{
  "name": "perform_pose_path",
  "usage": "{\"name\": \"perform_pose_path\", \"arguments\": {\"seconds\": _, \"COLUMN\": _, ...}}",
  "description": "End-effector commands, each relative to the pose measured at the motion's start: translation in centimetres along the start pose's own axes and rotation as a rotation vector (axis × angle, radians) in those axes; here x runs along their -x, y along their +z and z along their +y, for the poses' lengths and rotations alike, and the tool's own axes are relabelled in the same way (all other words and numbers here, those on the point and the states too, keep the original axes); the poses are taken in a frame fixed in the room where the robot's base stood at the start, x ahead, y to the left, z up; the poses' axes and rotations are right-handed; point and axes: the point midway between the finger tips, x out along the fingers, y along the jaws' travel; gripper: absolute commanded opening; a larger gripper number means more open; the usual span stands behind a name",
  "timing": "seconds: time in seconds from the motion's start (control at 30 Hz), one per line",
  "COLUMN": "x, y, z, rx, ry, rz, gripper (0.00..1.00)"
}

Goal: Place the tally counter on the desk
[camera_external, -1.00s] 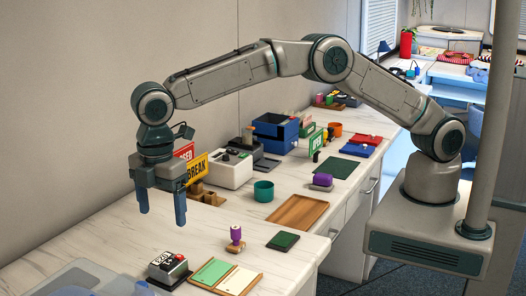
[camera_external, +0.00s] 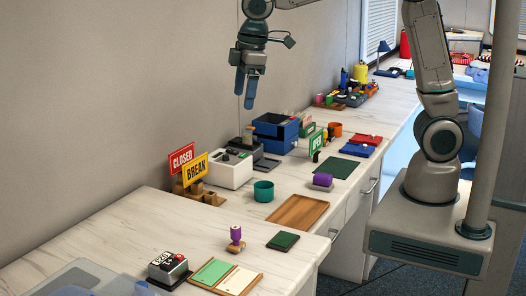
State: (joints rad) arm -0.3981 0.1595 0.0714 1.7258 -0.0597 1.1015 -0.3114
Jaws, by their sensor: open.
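A small black and silver device with white markings and a red part (camera_external: 168,268) lies on the near end of the white marble-topped counter (camera_external: 110,238); it looks like the tally counter, but the picture is too small to be sure. My gripper (camera_external: 246,97) is open and empty, fingers pointing down, high above the back of the counter near the wall. It is well apart from the device and from everything on the counter. A second work surface (camera_external: 458,72), perhaps the desk, stands at the far right.
Close to the device are a green-and-cream pad tray (camera_external: 226,274), a purple-topped stamp (camera_external: 236,238) and a dark green pad (camera_external: 283,240). Behind stand CLOSED (camera_external: 181,158) and BREAK signs (camera_external: 196,169), a white machine (camera_external: 231,169), a blue box (camera_external: 275,132) and a wooden tray (camera_external: 297,211).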

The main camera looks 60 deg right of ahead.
Motion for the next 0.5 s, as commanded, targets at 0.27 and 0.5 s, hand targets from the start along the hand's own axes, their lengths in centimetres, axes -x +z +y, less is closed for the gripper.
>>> {"name": "perform_pose_path", "arguments": {"seconds": 0.27, "x": 2.4, "y": 13.0, "z": 2.7, "rx": -0.336, "ry": 0.047, "rz": 0.048, "gripper": 0.76}}
{"name": "perform_pose_path", "arguments": {"seconds": 0.5, "x": 1.7, "y": 23.1, "z": 1.5, "rx": -0.613, "ry": 0.077, "rz": 0.095, "gripper": 0.76}}
